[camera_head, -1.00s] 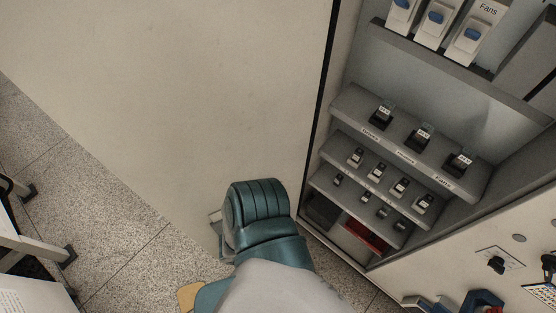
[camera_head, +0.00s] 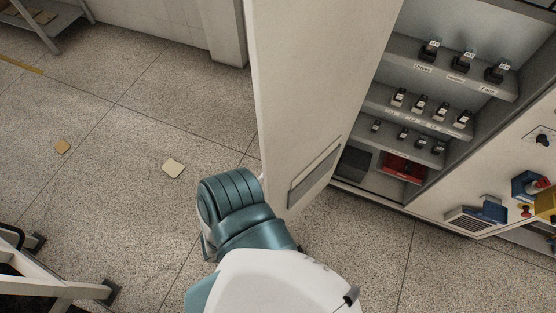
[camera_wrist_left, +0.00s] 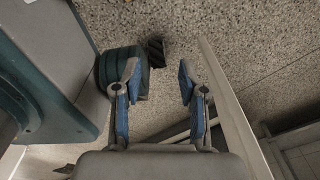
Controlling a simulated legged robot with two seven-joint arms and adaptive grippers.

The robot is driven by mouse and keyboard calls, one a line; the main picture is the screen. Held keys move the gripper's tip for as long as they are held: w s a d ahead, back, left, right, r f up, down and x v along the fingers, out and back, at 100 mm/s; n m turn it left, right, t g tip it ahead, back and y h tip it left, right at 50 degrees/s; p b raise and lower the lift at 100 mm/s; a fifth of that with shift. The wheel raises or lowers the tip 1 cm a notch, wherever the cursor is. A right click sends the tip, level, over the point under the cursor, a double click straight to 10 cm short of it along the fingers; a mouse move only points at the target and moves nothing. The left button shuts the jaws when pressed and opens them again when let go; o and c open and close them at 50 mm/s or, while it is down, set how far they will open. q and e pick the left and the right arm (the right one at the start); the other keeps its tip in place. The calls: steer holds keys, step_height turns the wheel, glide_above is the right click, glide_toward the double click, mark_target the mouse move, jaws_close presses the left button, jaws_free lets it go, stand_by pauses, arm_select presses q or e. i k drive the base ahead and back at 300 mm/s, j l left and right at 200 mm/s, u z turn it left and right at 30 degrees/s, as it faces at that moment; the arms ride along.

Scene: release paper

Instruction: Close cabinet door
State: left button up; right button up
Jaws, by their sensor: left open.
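The cabinet door (camera_head: 315,90) is a tall pale panel in the middle of the head view. It stands open, its far edge over the floor and its hinge side along the cabinet (camera_head: 455,115). A teal and white arm of mine (camera_head: 245,215) is in front of the door's lower free edge; whether it touches is unclear. In the left wrist view my left gripper (camera_wrist_left: 157,80) is open, with nothing between its blue-padded fingers. A pale upright panel edge (camera_wrist_left: 228,100), apparently the door, is just right of the fingers. My right gripper is not in view.
Cabinet shelves hold several small dark devices, with a red item (camera_head: 403,168) at the bottom. Wall-mounted parts (camera_head: 530,185) are at the right. A metal frame (camera_head: 60,285) stands at lower left. Speckled floor (camera_head: 110,130) left of the door is mostly clear, with two flat scraps.

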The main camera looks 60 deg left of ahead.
mark_target(314, 64)
steer(key=k+j, duration=0.15)
steer(key=j, duration=0.25)
steer(key=k+j+z, duration=0.1)
steer(key=j, duration=0.25)
steer(key=k+j, duration=0.25)
steer(key=j, duration=0.15)
steer(key=k+j+z, duration=0.1)
steer(key=j, duration=1.1)
steer(key=i+z, duration=0.05)
